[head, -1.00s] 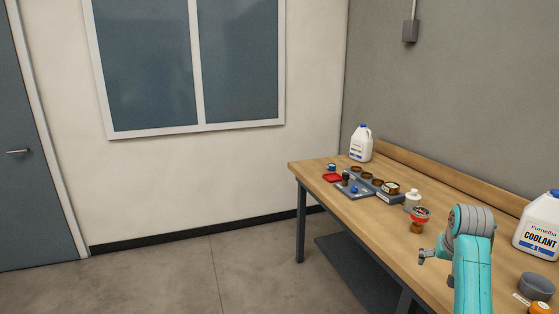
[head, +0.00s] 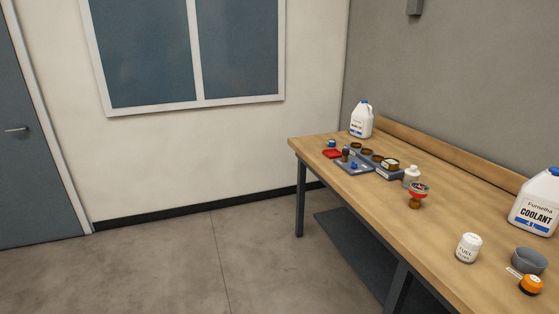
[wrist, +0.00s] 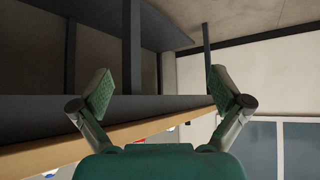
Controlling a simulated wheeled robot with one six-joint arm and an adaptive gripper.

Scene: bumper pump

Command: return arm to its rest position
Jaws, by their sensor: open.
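My gripper (wrist: 160,92) shows only in the wrist view, with its two green-padded fingers spread wide apart and nothing between them. The wrist view is turned over, with the floor at the top and the wooden bench edge (wrist: 80,153) below the fingers. The gripper appears beside the bench, near its dark frame, and touches nothing that I can see. My arm is out of the head view, where the wooden workbench (head: 370,215) is in plain sight.
On the bench stand a coolant jug (head: 536,203), a white fuel container (head: 468,248), a grey bowl (head: 529,261), an orange-capped item (head: 531,285) and a red-and-brown item (head: 417,195). A grey tray (head: 354,166) and white jug (head: 361,120) stand farther back. The floor (head: 170,265) left of the bench is clear.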

